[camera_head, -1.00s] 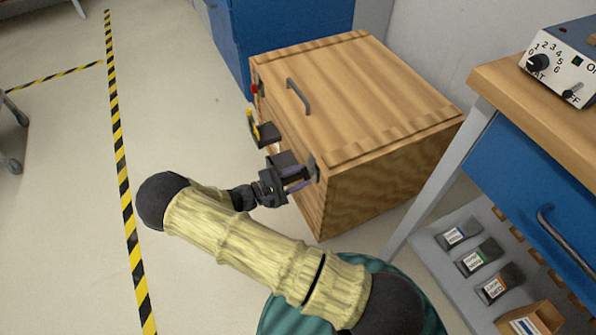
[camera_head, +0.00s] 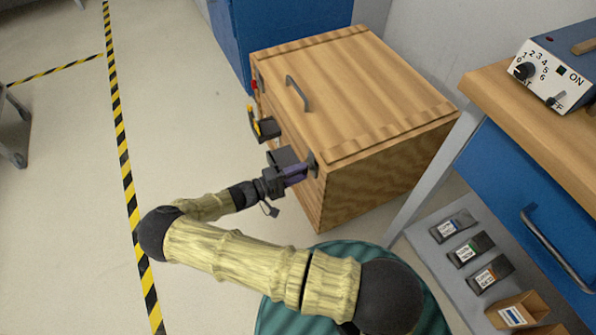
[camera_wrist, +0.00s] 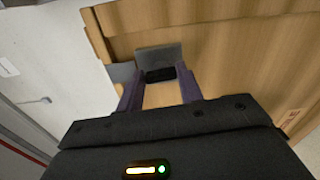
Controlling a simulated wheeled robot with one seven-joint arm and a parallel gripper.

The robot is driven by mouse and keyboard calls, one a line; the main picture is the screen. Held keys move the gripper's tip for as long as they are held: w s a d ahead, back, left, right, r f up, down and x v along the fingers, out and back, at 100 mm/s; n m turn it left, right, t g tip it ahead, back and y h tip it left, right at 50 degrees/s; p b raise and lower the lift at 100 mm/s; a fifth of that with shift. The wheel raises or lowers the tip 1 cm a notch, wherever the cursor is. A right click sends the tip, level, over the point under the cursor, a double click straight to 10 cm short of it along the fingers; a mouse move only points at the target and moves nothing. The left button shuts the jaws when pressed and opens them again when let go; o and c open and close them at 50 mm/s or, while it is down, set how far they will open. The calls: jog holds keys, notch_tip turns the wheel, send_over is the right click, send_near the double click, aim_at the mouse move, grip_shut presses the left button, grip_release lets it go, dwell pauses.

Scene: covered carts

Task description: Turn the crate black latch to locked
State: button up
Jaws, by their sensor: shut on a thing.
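The wooden crate (camera_head: 390,100) stands on the floor with its lid down. Its black latch (camera_head: 313,162) is on the front face near the right corner, mostly hidden behind my gripper (camera_head: 304,170). In the wrist view, the dark latch piece (camera_wrist: 160,74) sits between my two purple fingers, in front of a grey plate (camera_wrist: 158,54) on the wood. My gripper is shut on the black latch. The latch's exact angle cannot be told.
Other fittings, a yellow-and-black one (camera_head: 264,127) and a red one (camera_head: 254,85), are on the crate's front. A lid handle (camera_head: 297,92) is on top. A workbench (camera_head: 510,100) stands close on the right. Open floor (camera_head: 200,130) lies to the left.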

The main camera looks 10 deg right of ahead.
dwell(0.3)
jog(key=o, duration=1)
jog(key=shift+a, duration=0.1)
jog(key=p+v, duration=0.2)
jog(key=v, duration=1.5)
jog(key=shift+s+a, duration=0.15)
